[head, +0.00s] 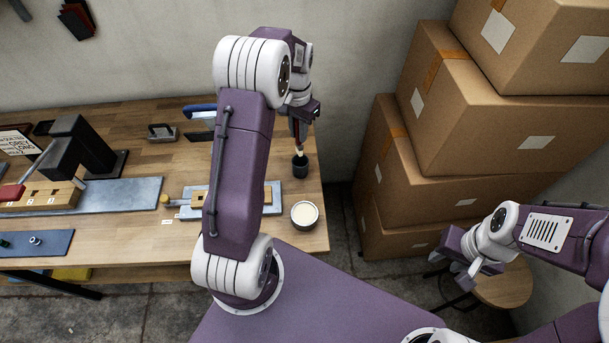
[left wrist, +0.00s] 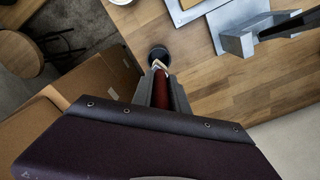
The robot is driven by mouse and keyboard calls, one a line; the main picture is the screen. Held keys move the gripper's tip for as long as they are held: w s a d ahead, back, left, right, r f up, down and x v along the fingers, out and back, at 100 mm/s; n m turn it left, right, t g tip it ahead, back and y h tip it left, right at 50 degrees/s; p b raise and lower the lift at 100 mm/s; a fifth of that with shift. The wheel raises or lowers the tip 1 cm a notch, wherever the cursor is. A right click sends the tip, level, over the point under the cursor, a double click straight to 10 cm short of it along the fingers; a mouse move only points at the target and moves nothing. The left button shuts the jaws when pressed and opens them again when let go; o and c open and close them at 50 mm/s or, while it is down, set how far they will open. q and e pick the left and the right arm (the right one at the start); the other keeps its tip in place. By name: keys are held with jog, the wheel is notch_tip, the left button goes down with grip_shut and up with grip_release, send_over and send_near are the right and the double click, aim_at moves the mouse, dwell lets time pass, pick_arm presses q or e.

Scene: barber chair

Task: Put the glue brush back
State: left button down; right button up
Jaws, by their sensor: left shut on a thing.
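My left gripper (head: 298,124) is shut on the glue brush, whose dark red handle (left wrist: 161,92) points downward between the fingers. The brush's pale bristle end (head: 299,150) is at the mouth of a small dark cup (head: 299,167) at the bench's right end. The cup also shows in the left wrist view (left wrist: 158,52), just beyond the bristles. I cannot tell whether the bristles are inside the cup or just above it. My right gripper (head: 456,270) is open and empty, away from the bench at the lower right.
A round tin of cream-coloured glue (head: 304,214) stands near the bench's front right corner. A metal plate with wooden pieces (head: 273,190) lies left of it, partly behind my left arm. Cardboard boxes (head: 440,180) are stacked right of the bench. A round stool (head: 500,285) stands below.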

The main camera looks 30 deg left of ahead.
aim_at(300, 153)
pick_arm(q)
jog(key=shift+s+a+f, duration=0.1)
jog(key=shift+s+f, duration=0.1)
jog(key=shift+f, duration=0.25)
jog(key=shift+s+a+f, duration=0.1)
jog(key=shift+s+f, duration=0.05)
jog(key=shift+f, duration=0.25)
jog(key=f, duration=0.3)
jog(key=w+d+f+p, duration=0.1)
jog(key=shift+w+f, duration=0.1)
jog(key=shift+f, duration=0.1)
jog(key=shift+a+f, duration=0.1)
jog(key=shift+f, duration=0.05)
jog(key=f, duration=0.3)
jog(key=shift+s+a+f+p, duration=0.15)
jog(key=shift+s+p, duration=0.2)
jog(key=shift+w+f, duration=0.2)
jog(key=shift+w, duration=0.05)
jog(key=shift+f, duration=0.1)
jog(key=c, duration=1.3)
grip_release()
jog(key=shift+s, duration=0.15)
